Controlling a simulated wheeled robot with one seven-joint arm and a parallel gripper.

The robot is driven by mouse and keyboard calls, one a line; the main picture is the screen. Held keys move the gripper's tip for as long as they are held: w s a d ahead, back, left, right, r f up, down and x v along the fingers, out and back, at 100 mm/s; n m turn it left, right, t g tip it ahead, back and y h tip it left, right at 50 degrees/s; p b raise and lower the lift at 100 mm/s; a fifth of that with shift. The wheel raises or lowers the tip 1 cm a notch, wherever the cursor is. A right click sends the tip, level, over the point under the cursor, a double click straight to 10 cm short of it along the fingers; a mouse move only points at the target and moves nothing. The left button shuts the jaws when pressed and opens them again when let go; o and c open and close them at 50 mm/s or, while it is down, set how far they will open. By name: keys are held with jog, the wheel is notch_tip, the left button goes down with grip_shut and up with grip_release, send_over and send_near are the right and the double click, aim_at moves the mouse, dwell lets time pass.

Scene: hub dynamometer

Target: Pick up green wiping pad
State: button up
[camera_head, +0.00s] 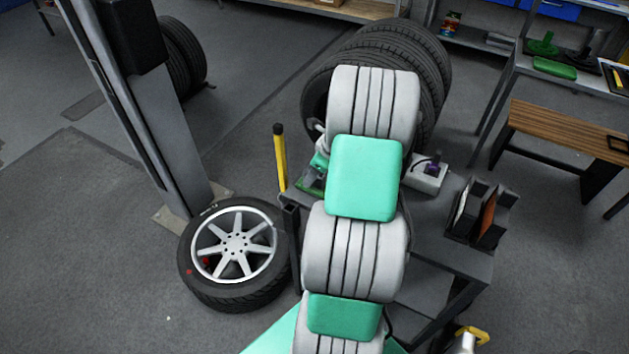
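My grey and teal arm rises through the middle of the head view and hides much of the table behind it. A small grey and teal part at the arm's far end, apparently my gripper (320,163), shows at its left side over the table's left end. Its fingers cannot be made out. A green flat thing (311,184), perhaps the green wiping pad, lies on the table just below it, partly hidden. Whether they touch cannot be told. Another flat green pad-like thing (554,68) lies on the shelf unit at the upper right.
The dark table (450,250) bears a white box (428,177) and a rack with upright folders (481,212). A yellow post (280,158) stands at its left corner. A wheel (236,253) lies left, stacked tires (432,60) stand behind, and a wooden bench (560,130) is right.

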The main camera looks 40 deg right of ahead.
grip_shut()
dwell(0.3)
jog(key=shift+r, duration=0.1)
jog(key=shift+r, duration=0.2)
notch_tip(320, 180, up, 3)
jog(key=shift+d+f+b, duration=0.1)
jog(key=shift+f+b, duration=0.1)
jog(key=shift+b, duration=0.35)
jog(key=s+a+r+b, duration=0.1)
jog(key=s+a+r, duration=0.6)
jog(key=a+r, duration=0.3)
jog(key=shift+s+a, duration=0.15)
jog(key=shift+a, duration=0.95)
